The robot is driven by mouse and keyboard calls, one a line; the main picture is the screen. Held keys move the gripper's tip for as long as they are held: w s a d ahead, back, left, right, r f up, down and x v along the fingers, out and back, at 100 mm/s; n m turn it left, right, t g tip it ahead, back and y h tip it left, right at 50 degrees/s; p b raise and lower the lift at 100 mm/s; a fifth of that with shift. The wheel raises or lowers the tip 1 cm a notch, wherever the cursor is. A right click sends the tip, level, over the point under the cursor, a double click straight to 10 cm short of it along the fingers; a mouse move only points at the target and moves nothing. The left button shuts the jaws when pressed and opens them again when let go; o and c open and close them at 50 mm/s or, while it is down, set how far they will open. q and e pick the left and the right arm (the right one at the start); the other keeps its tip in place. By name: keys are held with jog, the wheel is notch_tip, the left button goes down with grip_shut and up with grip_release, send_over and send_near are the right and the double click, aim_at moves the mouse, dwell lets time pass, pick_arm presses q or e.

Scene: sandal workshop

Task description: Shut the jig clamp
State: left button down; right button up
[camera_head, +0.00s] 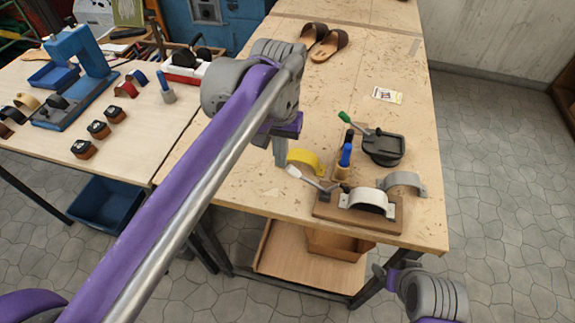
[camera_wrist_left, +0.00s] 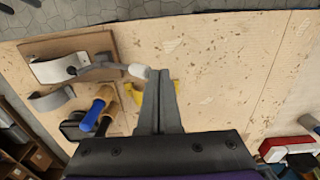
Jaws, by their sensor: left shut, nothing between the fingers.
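The jig clamp (camera_head: 330,213) is a brown wooden board with a pale curved strap (camera_head: 369,198) and a grey lever ending in a white knob (camera_head: 293,171). The lever slants up to the left, out past the board's edge. My left gripper (camera_head: 280,160) is shut and empty, just above and left of the knob. In the left wrist view the gripper's fingers (camera_wrist_left: 160,75) are together, and the white knob (camera_wrist_left: 138,71) is close beside them on the left; contact cannot be told. My right gripper (camera_head: 384,274) shows only partly, low at the right, below the table edge.
A yellow strap (camera_head: 307,158) lies behind the knob.

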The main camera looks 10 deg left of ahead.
dwell(0.5)
pick_arm(q)
jog(key=shift+f+b, duration=1.2)
jog(key=shift+f, duration=1.15)
pick_arm(e)
jog(key=f, duration=0.1)
jog(key=s+f, duration=0.1)
jog(key=f, duration=0.1)
